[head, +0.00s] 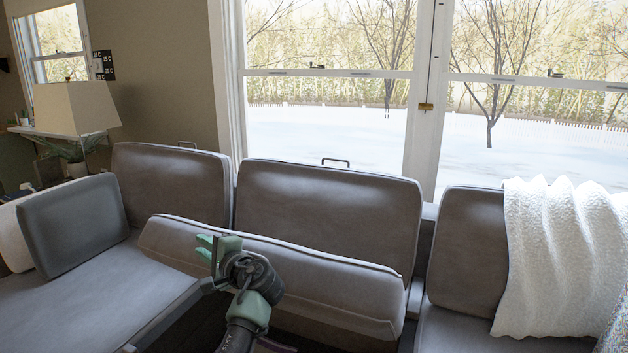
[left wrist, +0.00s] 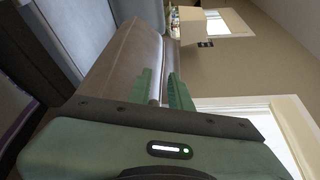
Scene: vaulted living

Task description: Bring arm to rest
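My left gripper (head: 204,249) is in the lower middle of the head view, its green fingers pointing left. It is in front of the tilted middle seat cushion (head: 335,283) of the grey sofa; I cannot tell whether it touches the cushion. In the left wrist view the two green fingers (left wrist: 163,92) stand apart with nothing held between them. My left arm comes up from the bottom of the head view. My right gripper is in neither view.
The sofa has grey backrests (head: 328,213) along the window. A loose grey cushion (head: 74,224) rests at the left. A white blanket (head: 562,258) drapes over the right backrest. A lamp (head: 77,108) stands at the back left. A dark gap lies below the tilted cushion.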

